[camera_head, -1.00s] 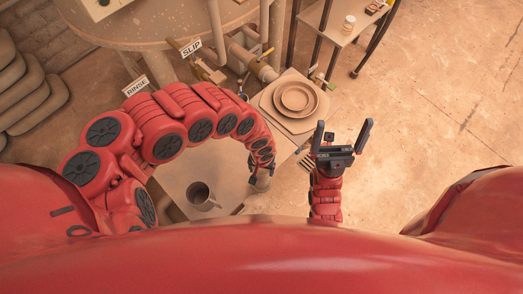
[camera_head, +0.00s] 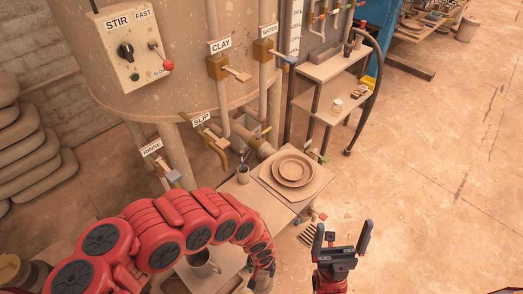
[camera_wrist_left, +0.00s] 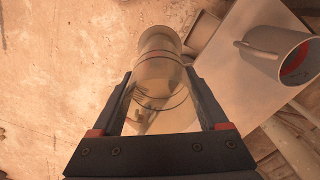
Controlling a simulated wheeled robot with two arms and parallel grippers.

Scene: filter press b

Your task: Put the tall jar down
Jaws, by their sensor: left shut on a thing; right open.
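The tall jar (camera_wrist_left: 160,72) is clear and cylindrical, with a wider rounded end pointing away from my wrist. In the left wrist view it lies between the two fingers of my left gripper (camera_wrist_left: 158,92), which is shut on it. Floor shows beside and through the jar; I cannot tell whether it touches a surface. In the head view my left gripper (camera_head: 262,262) is at the table's right front, and the jar is mostly hidden there. My right gripper (camera_head: 342,240) is open and empty, over the floor to the right of the table.
A grey mug (camera_head: 203,262) stands on the table's front part, close to my left arm. Stacked round plates (camera_head: 293,168) lie on a board behind. A large tank (camera_head: 200,60) with labelled valves rises behind.

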